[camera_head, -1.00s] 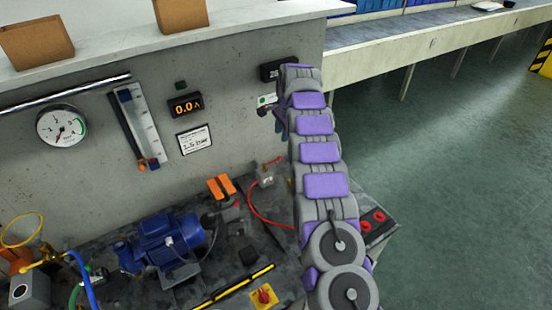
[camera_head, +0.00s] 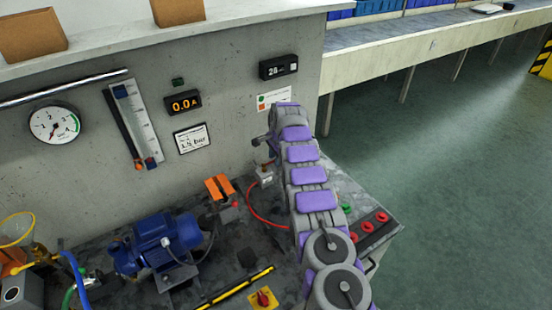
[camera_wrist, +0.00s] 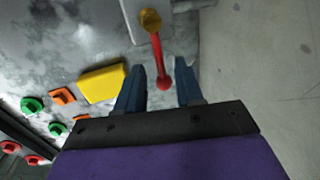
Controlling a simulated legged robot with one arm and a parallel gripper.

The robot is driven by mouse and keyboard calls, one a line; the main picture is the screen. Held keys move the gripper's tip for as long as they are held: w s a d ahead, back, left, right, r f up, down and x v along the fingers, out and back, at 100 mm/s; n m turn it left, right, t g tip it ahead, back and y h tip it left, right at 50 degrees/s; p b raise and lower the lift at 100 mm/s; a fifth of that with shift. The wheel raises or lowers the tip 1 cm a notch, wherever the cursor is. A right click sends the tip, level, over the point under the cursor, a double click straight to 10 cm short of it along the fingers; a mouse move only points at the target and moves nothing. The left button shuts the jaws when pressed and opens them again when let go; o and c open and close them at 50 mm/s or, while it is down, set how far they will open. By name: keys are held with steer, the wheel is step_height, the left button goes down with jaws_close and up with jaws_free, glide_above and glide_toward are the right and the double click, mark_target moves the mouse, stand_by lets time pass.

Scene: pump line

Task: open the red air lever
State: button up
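The red air lever (camera_wrist: 160,58) shows in the wrist view. It runs from a brass pivot (camera_wrist: 150,19) on a pale block to a rounded red end. My gripper (camera_wrist: 160,72) is open, with one blue-grey finger on each side of the lever's red end. I see a gap on both sides; the depth between fingers and lever is hard to judge. In the head view my gripper (camera_head: 263,145) is at the wall side of the bench, just above the small pale valve block (camera_head: 264,176). The lever is mostly hidden there.
A red hose (camera_head: 262,215) curves from the block. Red buttons (camera_head: 367,226) sit to the right of my arm. A yellow block (camera_wrist: 102,83) lies left of my fingers.

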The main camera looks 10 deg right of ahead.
steer(key=shift+a, duration=0.75)
steer(key=shift+c, duration=1.2)
steer(key=shift+d, duration=0.65)
jaws_close()
steer(key=shift+a, duration=0.3)
